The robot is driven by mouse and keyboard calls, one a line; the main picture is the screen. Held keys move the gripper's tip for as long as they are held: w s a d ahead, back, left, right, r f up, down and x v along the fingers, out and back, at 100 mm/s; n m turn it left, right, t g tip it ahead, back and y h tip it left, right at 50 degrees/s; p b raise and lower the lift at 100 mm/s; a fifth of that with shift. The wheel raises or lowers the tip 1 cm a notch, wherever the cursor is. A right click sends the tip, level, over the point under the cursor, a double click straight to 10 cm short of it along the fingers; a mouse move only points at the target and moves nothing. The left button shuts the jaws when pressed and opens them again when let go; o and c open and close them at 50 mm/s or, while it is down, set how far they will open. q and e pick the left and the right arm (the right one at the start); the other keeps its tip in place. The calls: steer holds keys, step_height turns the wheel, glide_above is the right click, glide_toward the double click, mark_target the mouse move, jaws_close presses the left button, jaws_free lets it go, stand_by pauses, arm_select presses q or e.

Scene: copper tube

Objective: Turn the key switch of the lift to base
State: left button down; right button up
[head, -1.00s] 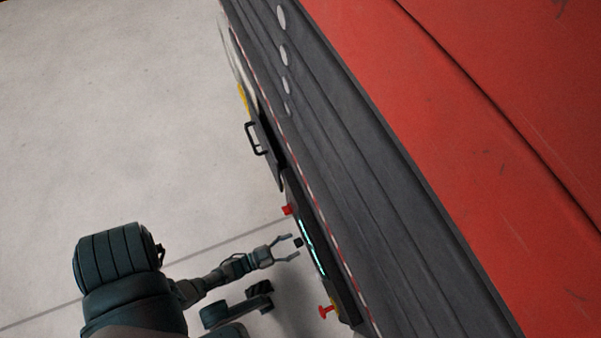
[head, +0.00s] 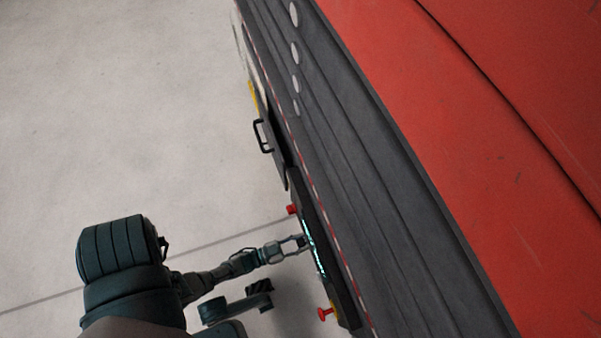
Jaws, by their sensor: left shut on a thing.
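The lift's control panel (head: 342,292) is a dark strip on the side of the lift, with a glowing cyan line (head: 311,241) along it. My left gripper (head: 301,242) reaches in from the left, right up against the panel. Its fingers are shut on the small dark key switch, which is now mostly hidden between the fingertips. How far the key is turned cannot be seen. My right gripper is not in view.
A red button (head: 292,210) sits above the gripper and a red knob (head: 325,313) below it. A black handle (head: 263,136) sticks out farther up the lift's side. The red and grey lift body fills the right. The pale floor (head: 120,110) at left is clear.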

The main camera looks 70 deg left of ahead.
arm_select(q)
steer(key=shift+n, duration=0.3)
steer(key=n, duration=0.5)
steer(key=shift+a+f, duration=0.1)
steer(key=shift+a, duration=0.1)
steer(key=shift+a+n, duration=0.1)
steer(key=shift+n, duration=1.5)
steer(key=c, duration=0.8)
jaws_free()
steer(key=shift+o, duration=0.2)
